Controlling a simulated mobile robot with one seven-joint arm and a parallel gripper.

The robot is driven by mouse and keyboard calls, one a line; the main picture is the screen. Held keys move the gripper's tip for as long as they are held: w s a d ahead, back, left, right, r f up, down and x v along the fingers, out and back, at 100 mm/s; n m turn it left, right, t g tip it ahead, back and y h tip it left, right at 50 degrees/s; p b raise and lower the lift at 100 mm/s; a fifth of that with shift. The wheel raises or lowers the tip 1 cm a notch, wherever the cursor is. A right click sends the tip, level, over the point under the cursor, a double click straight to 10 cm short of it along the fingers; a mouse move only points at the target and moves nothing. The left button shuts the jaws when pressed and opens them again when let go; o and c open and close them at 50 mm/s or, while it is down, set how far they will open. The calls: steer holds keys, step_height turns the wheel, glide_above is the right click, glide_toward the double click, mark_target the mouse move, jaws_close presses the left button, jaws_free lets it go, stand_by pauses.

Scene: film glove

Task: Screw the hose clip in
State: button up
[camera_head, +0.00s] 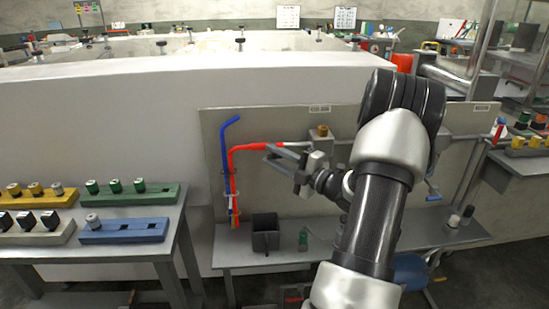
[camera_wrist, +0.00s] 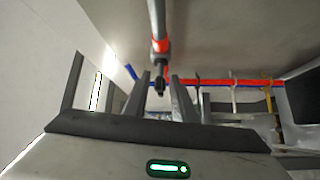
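A red hose (camera_head: 248,147) runs sideways across the grey panel and meets a pale metal pipe (camera_head: 297,144). My gripper (camera_head: 277,157) is just below this joint in the head view. In the wrist view, the red hose end (camera_wrist: 161,46) sits at the pipe (camera_wrist: 155,20). A small dark piece, apparently the hose clip (camera_wrist: 160,84), hangs below it. My gripper (camera_wrist: 161,98) has its two fingers apart, one on each side of that piece, with gaps showing. I cannot tell whether a finger touches it. The clip is too small to make out in the head view.
A blue hose (camera_head: 225,150) bends up the panel (camera_head: 285,195) at left. A side table (camera_head: 105,210) at left holds racks of coloured-topped parts.

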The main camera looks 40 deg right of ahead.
steer(key=shift+o, duration=0.4)
steer(key=p+v, duration=0.1)
steer(key=v, duration=1.6)
steer(key=shift+s+p, duration=0.25)
steer(key=shift+p, duration=0.05)
steer(key=shift+f, duration=0.1)
